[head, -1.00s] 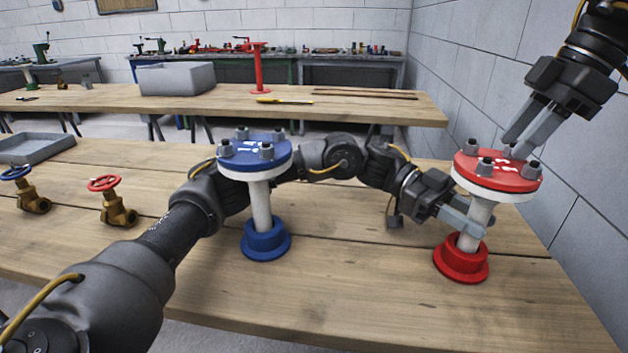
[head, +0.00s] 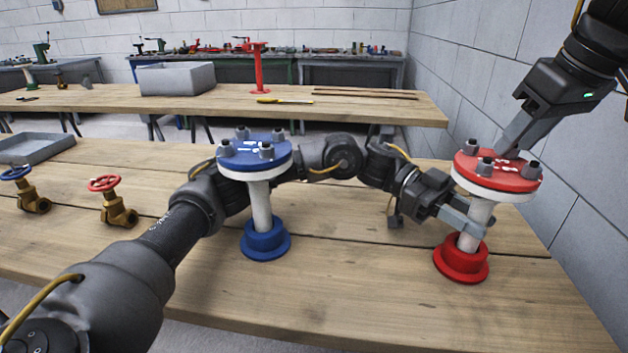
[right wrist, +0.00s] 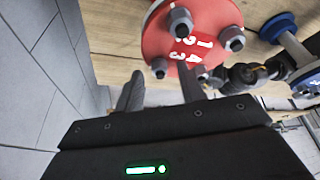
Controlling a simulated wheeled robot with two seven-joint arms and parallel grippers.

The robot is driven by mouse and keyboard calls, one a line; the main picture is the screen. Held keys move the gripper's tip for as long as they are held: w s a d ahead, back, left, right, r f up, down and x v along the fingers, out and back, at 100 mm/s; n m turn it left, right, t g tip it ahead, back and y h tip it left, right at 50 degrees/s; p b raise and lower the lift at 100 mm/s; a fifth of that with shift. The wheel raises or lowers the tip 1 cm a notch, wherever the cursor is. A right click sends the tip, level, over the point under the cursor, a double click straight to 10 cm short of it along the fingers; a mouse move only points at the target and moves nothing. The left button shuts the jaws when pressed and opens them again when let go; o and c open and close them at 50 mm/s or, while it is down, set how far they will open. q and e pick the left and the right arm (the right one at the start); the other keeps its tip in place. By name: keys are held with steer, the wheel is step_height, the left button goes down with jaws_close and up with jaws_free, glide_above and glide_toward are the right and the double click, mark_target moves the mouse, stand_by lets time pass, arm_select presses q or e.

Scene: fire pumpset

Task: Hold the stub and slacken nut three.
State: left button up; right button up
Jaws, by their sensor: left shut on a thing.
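The red stub (head: 478,220) has a white pipe, a red base and a red-topped flange (head: 492,172) with several grey nuts and white numbers. My left gripper (head: 476,222) is shut on its white pipe just above the base. My right gripper (head: 509,150) points down at the flange's far side, its fingertips near the rim. In the right wrist view its two fingers (right wrist: 161,78) are apart, with a nut (right wrist: 159,67) at the gap between their tips. The flange (right wrist: 190,35) shows there with several nuts; I cannot tell surely which number belongs to the nut at the fingers.
A blue-topped stub (head: 262,220) stands left of the red one, in front of my left arm. Two brass valves, one with a red wheel (head: 103,183) and one with a blue wheel (head: 16,173), stand at left. A grey block wall (head: 560,150) is close on the right.

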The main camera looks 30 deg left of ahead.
steer(key=shift+s+m+t+h, duration=0.1)
steer(key=shift+m+t+h, duration=0.2)
steer(key=shift+m, duration=0.8)
steer(key=v, duration=1.2)
steer(key=a+f+n, duration=0.6)
steer(key=a+f, duration=0.1)
steer(key=s+a+f+n+g+y, duration=0.2)
steer(key=s+a+f+n+y, duration=0.1)
steer(key=s+a+n, duration=0.5)
steer(key=s+a+f+n+g+y, duration=0.3)
steer(key=s+a+f+n+y, duration=0.1)
steer(key=s+a+n, duration=0.5)
steer(key=shift+s+a+f+n+y, duration=0.15)
steer(key=shift+a+f+n+y, duration=0.2)
steer(key=shift+n, duration=0.35)
steer(key=shift+d, duration=0.1)
